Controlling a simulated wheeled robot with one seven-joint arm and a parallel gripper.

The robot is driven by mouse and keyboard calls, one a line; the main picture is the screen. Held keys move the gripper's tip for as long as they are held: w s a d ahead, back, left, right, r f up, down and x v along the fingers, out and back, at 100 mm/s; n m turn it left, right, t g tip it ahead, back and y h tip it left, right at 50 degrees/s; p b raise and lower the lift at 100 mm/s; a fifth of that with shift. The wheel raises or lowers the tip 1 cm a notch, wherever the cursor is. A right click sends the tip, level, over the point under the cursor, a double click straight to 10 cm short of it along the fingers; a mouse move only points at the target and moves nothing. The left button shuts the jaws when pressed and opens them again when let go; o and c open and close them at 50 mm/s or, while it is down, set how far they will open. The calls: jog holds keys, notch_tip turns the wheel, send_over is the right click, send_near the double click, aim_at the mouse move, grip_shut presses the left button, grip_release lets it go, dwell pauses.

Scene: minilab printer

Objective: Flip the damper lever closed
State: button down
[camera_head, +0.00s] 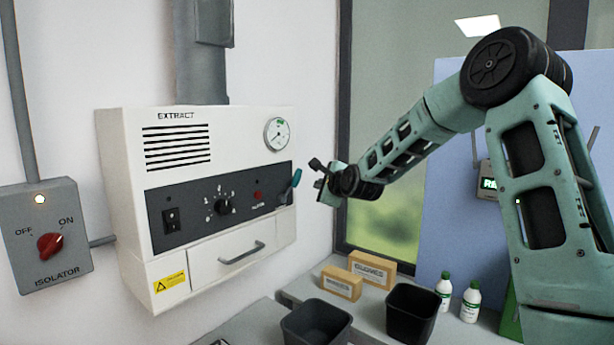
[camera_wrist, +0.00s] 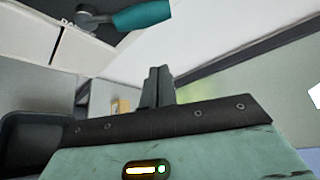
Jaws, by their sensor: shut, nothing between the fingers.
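The damper lever (camera_head: 291,187) has a teal handle and sits at the right end of the dark control panel on the white extract unit. Its handle points up and slightly right in the head view. In the wrist view the teal handle (camera_wrist: 143,15) crosses the top, with its grey pivot at the left beside a partly cut-off label. My gripper (camera_head: 317,172) is to the right of the lever, apart from it. In the wrist view its two fingers (camera_wrist: 159,74) are together and empty, below the handle.
The extract unit (camera_head: 215,265) also carries a gauge (camera_head: 277,134), a knob (camera_head: 223,206) and a drawer handle (camera_head: 242,252). An isolator box (camera_head: 45,250) is at left. Below, the bench holds two dark bins (camera_head: 411,310), small cartons (camera_head: 372,270) and white bottles (camera_head: 471,302).

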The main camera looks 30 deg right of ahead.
aim_at(292, 184)
jog(key=w+a+p, duration=0.1)
jog(key=w+a+r+p, duration=0.1)
jog(key=a+p, duration=0.1)
jog(key=shift+r, duration=0.15)
jog(key=shift+a+b, duration=0.15)
jog(key=shift+b, duration=0.15)
dwell(0.3)
